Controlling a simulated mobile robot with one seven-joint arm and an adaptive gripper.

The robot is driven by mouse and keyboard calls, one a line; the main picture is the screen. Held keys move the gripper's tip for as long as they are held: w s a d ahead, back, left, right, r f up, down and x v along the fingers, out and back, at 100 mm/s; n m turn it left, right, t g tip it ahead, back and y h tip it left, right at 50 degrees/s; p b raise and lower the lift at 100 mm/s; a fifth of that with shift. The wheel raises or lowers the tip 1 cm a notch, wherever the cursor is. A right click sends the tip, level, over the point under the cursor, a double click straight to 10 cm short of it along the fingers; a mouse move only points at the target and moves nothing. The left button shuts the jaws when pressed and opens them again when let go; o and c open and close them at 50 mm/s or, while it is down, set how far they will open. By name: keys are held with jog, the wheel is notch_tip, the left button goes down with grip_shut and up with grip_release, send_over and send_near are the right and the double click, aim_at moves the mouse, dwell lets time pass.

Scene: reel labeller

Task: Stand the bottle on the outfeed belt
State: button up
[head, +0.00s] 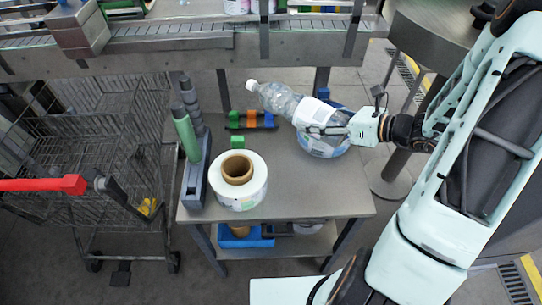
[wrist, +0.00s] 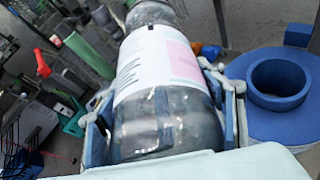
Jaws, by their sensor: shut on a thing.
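A clear plastic bottle (head: 280,101) with a white cap and a white label is in my gripper (head: 322,128). In the head view it leans far over, cap end up and to the left, above the cart. The wrist view shows the bottle (wrist: 165,125) between two blue-padded fingers of my gripper (wrist: 165,118), its label facing the camera and its cap out of frame. A conveyor (head: 180,45), which looks like the outfeed belt, runs across the top of the head view, apart from the bottle.
The grey cart top (head: 300,190) carries a white label reel (head: 238,196), a blue reel (head: 322,148) below the bottle, and a green-and-grey stand (head: 194,180). A wire trolley (head: 100,160) stands at left. Bottles and goods stand along the conveyor's back edge.

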jog(key=s+d+f+b, duration=0.2)
jog(key=s+b, duration=0.4)
jog(key=s+d+f+b, duration=0.1)
jog(key=s+f+b, duration=0.2)
jog(key=s+b, duration=0.25)
jog(key=b, duration=0.5)
send_over(299, 168)
jog(key=s, duration=0.1)
jog(key=shift+m+t+h, duration=0.3)
jog(key=shift+m+t, duration=0.1)
jog(key=f, duration=0.8)
jog(key=shift+s+d+f, duration=0.1)
jog(key=shift+s+d, duration=0.05)
jog(key=shift+d, duration=0.1)
jog(key=shift+w+a+f, duration=0.2)
jog(key=shift+w+f, duration=0.25)
jog(key=shift+f, duration=0.1)
jog(key=shift+w+a+f+b, duration=0.1)
jog(key=shift+w+f+b, duration=0.1)
jog(key=shift+f, duration=0.7)
jog(key=shift+w+f+b, duration=0.1)
jog(key=shift+f+b, duration=0.05)
jog(key=shift+f, duration=0.7)
jog(key=shift+s+f, duration=0.1)
jog(key=shift+f, duration=0.1)
jog(key=o, duration=2.1)
jog(key=shift+s+f, duration=0.1)
